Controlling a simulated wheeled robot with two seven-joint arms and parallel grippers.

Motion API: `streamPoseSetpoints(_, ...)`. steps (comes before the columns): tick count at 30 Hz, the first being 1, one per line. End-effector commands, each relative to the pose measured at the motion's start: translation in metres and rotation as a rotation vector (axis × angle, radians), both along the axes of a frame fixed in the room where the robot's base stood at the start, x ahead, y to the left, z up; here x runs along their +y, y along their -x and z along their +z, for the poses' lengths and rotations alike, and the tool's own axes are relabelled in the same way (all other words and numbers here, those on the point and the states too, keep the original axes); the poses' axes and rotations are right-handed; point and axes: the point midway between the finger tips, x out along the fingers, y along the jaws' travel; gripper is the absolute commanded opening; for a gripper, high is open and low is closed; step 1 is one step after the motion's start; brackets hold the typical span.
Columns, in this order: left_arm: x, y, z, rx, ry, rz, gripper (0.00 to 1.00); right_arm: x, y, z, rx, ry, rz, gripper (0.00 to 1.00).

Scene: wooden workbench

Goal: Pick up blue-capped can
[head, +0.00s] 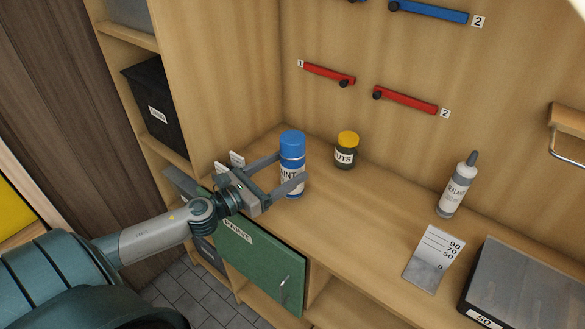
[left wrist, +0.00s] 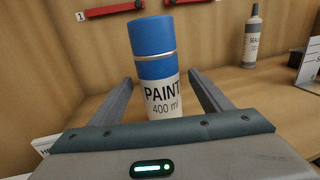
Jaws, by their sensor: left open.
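The blue-capped can (head: 292,149) stands upright on the wooden workbench at its left end. It has a blue cap and a white label reading PAINT. In the left wrist view the can (left wrist: 155,60) stands between the two fingers, label towards me, its lower end hidden by the gripper body. My left gripper (head: 289,171) is open, with one finger on each side of the can. In the left wrist view the open left gripper (left wrist: 163,88) shows a gap between each finger and the can. My right gripper is not in view.
A yellow-lidded jar (head: 346,150) stands just right of the can. A sealant bottle (head: 456,187), a numbered sloped plate (head: 434,255) and a dark-topped box (head: 525,285) are farther right. Below the bench edge is a green PAINT door (head: 262,262). Red bars (head: 405,100) hang on the back wall.

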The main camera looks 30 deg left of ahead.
Motion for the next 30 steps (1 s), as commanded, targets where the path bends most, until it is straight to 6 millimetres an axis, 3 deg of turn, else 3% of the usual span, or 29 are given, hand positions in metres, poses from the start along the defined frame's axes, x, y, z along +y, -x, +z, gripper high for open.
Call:
streamPoseSetpoints(9,-0.006,-0.027,0.000,0.000,0.000,0.000,0.72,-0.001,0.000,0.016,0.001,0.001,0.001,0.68)
streamPoseSetpoints(25,-0.007,-0.028,-0.002,0.001,0.000,-0.001,0.72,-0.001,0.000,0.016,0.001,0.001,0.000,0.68)
streamPoseSetpoints(26,-0.007,-0.028,-0.002,0.000,0.000,0.000,0.69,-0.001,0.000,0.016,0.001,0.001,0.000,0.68)
streamPoseSetpoints(30,-0.007,-0.028,-0.002,0.001,0.000,0.000,0.36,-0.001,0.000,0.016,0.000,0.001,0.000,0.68)
